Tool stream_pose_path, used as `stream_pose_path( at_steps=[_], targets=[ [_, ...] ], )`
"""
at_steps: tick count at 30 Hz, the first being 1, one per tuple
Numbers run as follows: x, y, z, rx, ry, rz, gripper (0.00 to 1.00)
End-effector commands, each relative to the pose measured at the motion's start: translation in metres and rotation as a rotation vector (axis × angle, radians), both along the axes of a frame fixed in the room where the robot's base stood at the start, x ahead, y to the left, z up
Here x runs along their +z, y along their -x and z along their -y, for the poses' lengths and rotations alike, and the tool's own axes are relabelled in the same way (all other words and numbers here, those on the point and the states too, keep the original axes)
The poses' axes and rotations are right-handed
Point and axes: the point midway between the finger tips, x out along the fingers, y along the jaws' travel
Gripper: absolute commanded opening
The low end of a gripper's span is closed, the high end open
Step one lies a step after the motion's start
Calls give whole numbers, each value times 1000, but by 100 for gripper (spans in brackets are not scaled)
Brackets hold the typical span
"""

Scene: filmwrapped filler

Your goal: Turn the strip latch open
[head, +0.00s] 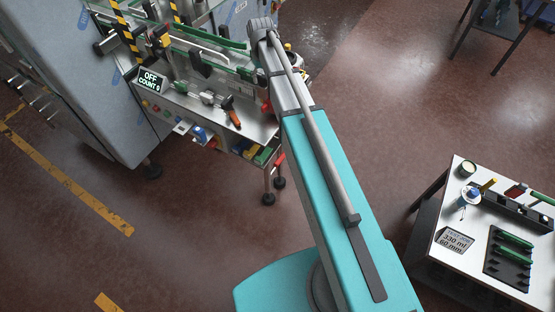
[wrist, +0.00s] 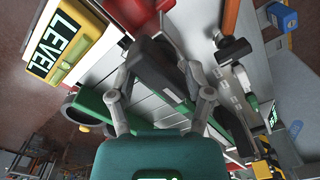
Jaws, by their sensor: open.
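My gripper (wrist: 165,85) is open in the wrist view, with its two grey fingers spread. A dark grey block (wrist: 160,70) shows between the fingers; I cannot tell whether they touch it. I cannot tell for sure which part is the strip latch. The machine bench (head: 200,100) stands at the upper left of the head view, with my arm reaching to its right end. There my gripper is hidden behind my own arm. An orange-handled part (head: 231,112) lies on the bench; an orange handle (wrist: 231,16) also shows at the top of the wrist view.
A yellow LEVEL sign (wrist: 65,40), a red part (wrist: 145,12) and a green bar (wrist: 98,106) crowd the gripper. A display (head: 151,79) reads OFF, COUNT 0. A white-topped table (head: 470,205) stands at right. The floor between is clear.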

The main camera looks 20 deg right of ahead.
Motion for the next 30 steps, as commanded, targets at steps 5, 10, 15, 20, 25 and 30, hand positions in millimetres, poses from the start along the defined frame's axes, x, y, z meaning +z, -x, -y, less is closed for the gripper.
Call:
stream_pose_path(
  at_steps=[5,10,15,20,25,30],
  targets=[
    [0,0,0,-119,0,0,66],
    [0,0,0,-235,0,0,66],
    [0,0,0,-350,0,0,66],
    [0,0,0,-458,0,0,66],
    [0,0,0,-574,0,0,66],
    [0,0,0,-688,0,0,66]
  ],
)
